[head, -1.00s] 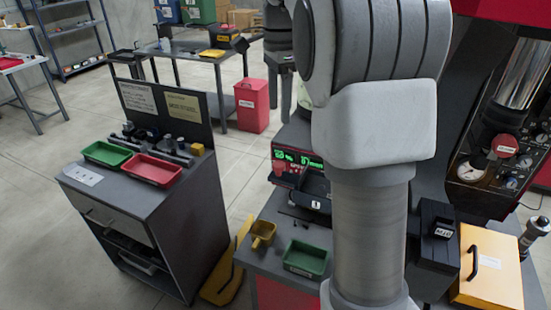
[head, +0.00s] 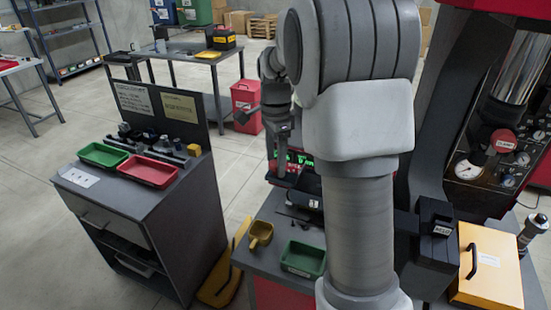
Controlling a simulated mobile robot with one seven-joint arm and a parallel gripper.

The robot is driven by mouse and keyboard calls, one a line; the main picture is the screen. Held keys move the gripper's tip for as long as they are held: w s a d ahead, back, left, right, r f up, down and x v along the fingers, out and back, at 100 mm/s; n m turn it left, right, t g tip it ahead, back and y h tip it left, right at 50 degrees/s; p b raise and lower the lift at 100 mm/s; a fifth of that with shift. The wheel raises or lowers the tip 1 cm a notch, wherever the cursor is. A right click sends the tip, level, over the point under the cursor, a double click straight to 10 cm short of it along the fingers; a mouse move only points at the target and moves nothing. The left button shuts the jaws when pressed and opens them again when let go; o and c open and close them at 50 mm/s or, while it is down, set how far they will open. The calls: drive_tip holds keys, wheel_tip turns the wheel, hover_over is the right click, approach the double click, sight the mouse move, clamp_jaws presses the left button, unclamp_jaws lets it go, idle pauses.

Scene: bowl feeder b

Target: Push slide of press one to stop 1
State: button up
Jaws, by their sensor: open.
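A red-and-black unit with a green lit display (head: 300,158) stands on the bench behind my arm. A dark tray-like part (head: 308,186) with a small white label sits in front of it. I cannot tell for certain whether this is the slide of press one, and no stop mark is readable. My gripper (head: 283,172) hangs down in front of the display unit, just left of my large grey arm link. It is small and dark, with its jaws open and nothing visible between them. My arm hides the unit's right side.
The bench holds a yellow scoop-like cup (head: 260,234) and a green tray (head: 303,259). At right are a black box (head: 436,232), a yellow case (head: 488,265) and a gauge panel (head: 490,160). A grey cabinet (head: 130,195) with green and red trays stands left, across a floor gap.

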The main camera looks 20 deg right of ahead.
drive_tip(key=shift+c, duration=0.4)
clamp_jaws()
idle(0.9)
